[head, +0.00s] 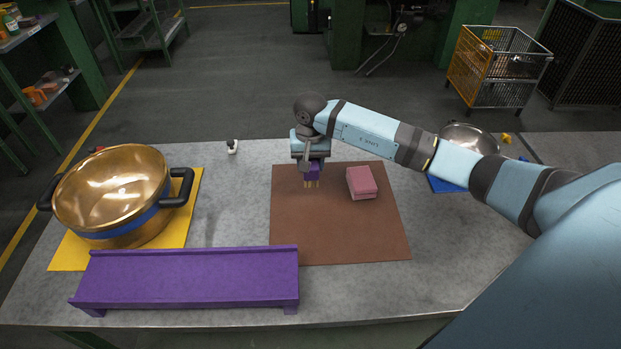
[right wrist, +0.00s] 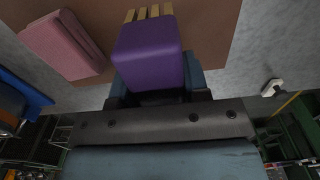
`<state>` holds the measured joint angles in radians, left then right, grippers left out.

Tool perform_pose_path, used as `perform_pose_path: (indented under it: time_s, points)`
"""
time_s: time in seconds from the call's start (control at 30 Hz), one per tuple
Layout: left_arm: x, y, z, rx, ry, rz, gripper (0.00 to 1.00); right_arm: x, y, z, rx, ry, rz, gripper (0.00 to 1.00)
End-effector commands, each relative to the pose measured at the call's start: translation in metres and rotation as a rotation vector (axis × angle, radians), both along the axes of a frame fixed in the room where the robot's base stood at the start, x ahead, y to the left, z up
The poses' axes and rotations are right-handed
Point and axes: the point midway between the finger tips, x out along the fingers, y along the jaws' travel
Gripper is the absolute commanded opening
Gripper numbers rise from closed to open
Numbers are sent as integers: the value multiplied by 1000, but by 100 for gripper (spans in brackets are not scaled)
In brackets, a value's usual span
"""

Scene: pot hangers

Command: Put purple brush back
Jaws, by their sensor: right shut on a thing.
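The purple brush (head: 312,173) is a purple block with pale tan bristles pointing down. My right gripper (head: 308,160) is shut on it over the far left part of the brown mat (head: 335,235). In the right wrist view the purple brush (right wrist: 150,52) fills the jaws, with its bristles at the top of the picture. I cannot tell whether the bristles touch the mat. A long purple rack (head: 190,279) stands at the front left of the table. My left gripper is not in view.
A pink block (head: 361,182) lies on the mat right of the brush. A golden pot (head: 112,195) with black handles stands on a yellow mat (head: 190,215) at left. A metal bowl (head: 469,138) is near a blue mat (head: 445,186) at right. A small white item (head: 232,147) stands at the back.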

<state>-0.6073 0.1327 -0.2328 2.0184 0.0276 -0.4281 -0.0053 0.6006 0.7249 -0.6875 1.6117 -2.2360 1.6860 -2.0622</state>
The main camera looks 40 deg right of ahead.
Motion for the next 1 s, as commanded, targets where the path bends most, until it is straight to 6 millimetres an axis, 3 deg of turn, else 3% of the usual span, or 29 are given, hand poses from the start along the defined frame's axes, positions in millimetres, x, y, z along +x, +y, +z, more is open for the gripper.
perform_pose_path:
  time_s: [0.27, 0.5, 0.9, 0.93, 1.0]
  points:
    - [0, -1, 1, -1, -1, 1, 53, 0, 0, -25, 1, 0, -1, 12]
    - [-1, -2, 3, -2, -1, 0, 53, -1, 0, -59, 1, 3, -1, 12]
    - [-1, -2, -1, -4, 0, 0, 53, 0, -1, -67, -1, 0, 0, 12]
    - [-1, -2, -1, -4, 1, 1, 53, 0, 0, -67, -1, 0, 0, 44]
    - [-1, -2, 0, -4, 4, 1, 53, 0, 0, -66, 0, 0, 0, 61]
